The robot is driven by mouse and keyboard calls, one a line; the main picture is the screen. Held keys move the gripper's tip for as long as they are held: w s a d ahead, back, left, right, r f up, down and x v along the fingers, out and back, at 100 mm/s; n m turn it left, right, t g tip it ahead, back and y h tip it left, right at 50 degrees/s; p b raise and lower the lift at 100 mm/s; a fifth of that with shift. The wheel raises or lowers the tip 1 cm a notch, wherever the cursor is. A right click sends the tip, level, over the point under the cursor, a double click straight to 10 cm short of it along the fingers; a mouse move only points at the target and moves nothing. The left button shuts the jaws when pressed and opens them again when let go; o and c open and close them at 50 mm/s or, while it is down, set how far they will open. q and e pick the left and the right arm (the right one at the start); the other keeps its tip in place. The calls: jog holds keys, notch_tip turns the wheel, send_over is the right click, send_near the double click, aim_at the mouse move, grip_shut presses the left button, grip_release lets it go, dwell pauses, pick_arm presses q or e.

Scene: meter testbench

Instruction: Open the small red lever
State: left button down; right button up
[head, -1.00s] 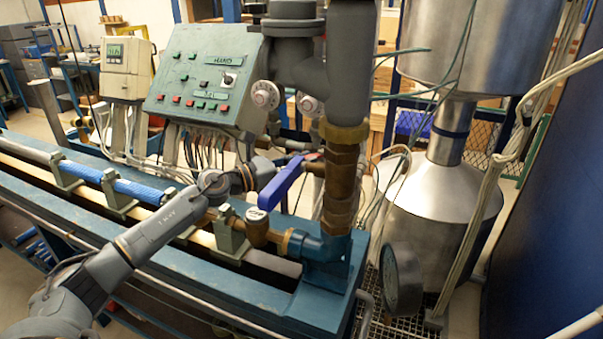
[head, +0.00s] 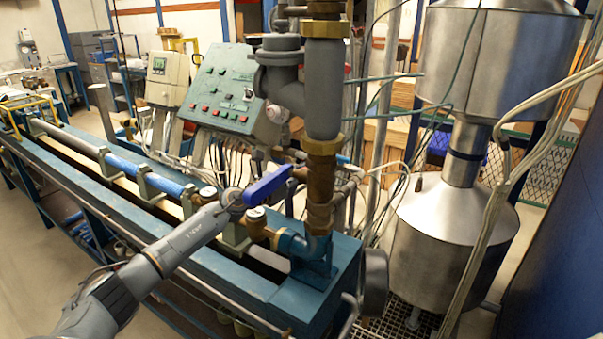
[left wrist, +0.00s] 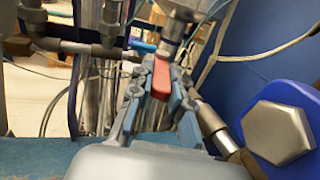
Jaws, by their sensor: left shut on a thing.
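The small red lever (left wrist: 161,80) shows in the left wrist view between the two blue-grey fingers of my left gripper (left wrist: 163,72). The fingers are shut on it, one on each side. The red lever cannot be made out clearly there. My right gripper is not in either view.
A thick grey vertical pipe (head: 322,85) with brass fittings stands right of the blue lever. A green control panel (head: 225,95) is behind. A steel tank (head: 450,240) stands at right. A large hex bolt (left wrist: 278,130) is close at right in the left wrist view.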

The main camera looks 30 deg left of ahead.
pick_arm(q)
jog(key=c, duration=1.2)
grip_release()
jog(key=shift+w+d, duration=0.1)
jog(key=shift+d, duration=0.05)
jog(key=shift+s+a+f, duration=0.1)
jog(key=shift+s+a, duration=0.2)
jog(key=shift+s, duration=0.3)
jog(key=shift+v, duration=5.4)
jog(key=shift+d, duration=0.1)
